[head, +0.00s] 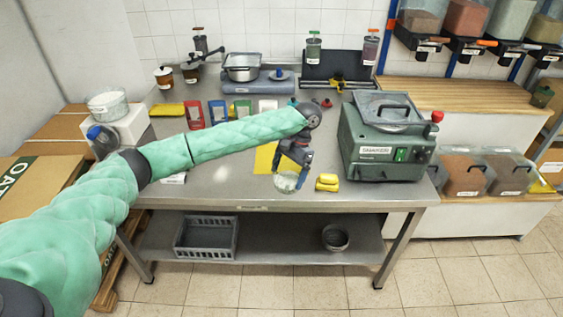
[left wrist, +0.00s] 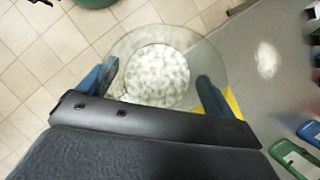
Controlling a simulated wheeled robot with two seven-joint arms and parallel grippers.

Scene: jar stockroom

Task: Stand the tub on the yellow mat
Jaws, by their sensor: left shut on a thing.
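The tub (head: 286,183) is a clear round container with white speckled contents, held near the table's front edge. In the left wrist view the tub (left wrist: 165,42) fills the space between my fingers. My left gripper (head: 291,165) is shut on it; in the left wrist view the gripper (left wrist: 158,82) has one finger on each side. The yellow mat (head: 264,158) lies flat on the steel table, just behind and left of the tub, partly hidden by my gripper. A yellow corner of it (left wrist: 233,103) shows beside a finger in the left wrist view. My right gripper is not in view.
Yellow blocks (head: 327,182) lie right of the tub, and a green machine (head: 385,140) stands beyond them. Coloured cases (head: 217,112) line the table behind my arm. Another white tub (head: 108,104) sits on a box at left. Floor shows past the table edge.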

